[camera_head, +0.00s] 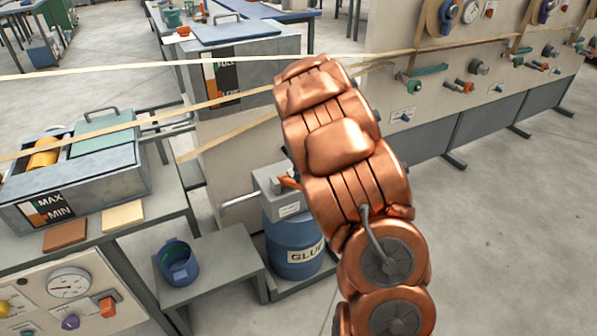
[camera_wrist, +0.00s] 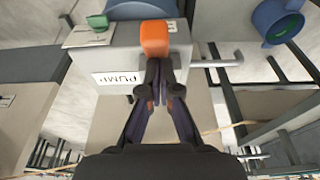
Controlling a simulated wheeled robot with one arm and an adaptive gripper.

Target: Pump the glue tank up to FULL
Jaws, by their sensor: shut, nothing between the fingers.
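The grey pump box (camera_head: 268,180) stands on top of the blue glue barrel (camera_head: 290,232) in the head view. In the wrist view the pump box (camera_wrist: 110,115) carries a PUMP label. An orange part (camera_wrist: 155,38) sits at its edge, and a bit of orange also shows in the head view (camera_head: 289,182). My gripper (camera_wrist: 160,75) is shut and empty, its fingertips right at the orange part; whether they touch is unclear. My copper arm hides the gripper in the head view. The glue tank (camera_head: 262,55) has a gauge (camera_head: 222,80) marked FULL at its top; its level is hard to read.
A blue jug (camera_head: 177,262) stands on a low grey stand (camera_head: 225,258) left of the barrel. A MAX/MIN bath (camera_head: 95,185) stands farther left. Paper strips (camera_head: 130,68) cross above. A panel with knobs (camera_head: 480,75) is at the right; the right floor is clear.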

